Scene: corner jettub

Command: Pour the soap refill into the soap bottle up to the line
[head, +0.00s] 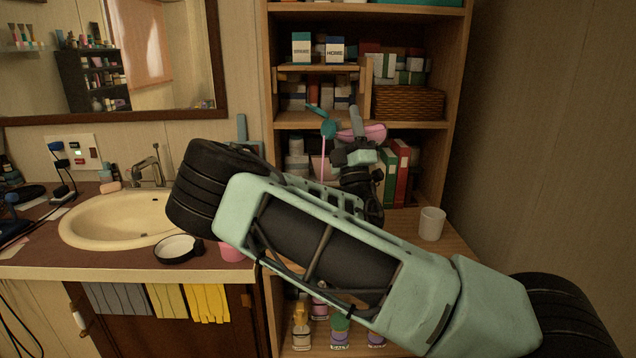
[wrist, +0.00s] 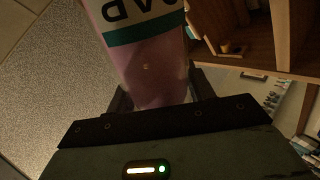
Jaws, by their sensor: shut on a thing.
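My gripper (head: 357,150) is shut on the soap refill (head: 375,132), a pink container that is tilted in front of the shelf unit. In the wrist view the refill (wrist: 150,70) is translucent pink with a teal band and a white label with upside-down letters, between the fingers (wrist: 160,97). A teal part (head: 328,128) shows left of the gripper in the head view. A thin, vertical pink line, which looks like a stream, runs down below it. A pale pink shape (head: 316,167) there may be the soap bottle; my arm hides most of it, and its line and level cannot be seen.
A white cup (head: 432,224) stands on the shelf unit's ledge, right of my arm. Binders (head: 398,165), boxes and a basket (head: 408,103) fill the shelves. At left are a sink (head: 115,220), a black round dish (head: 179,249) and a pink cup (head: 231,251).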

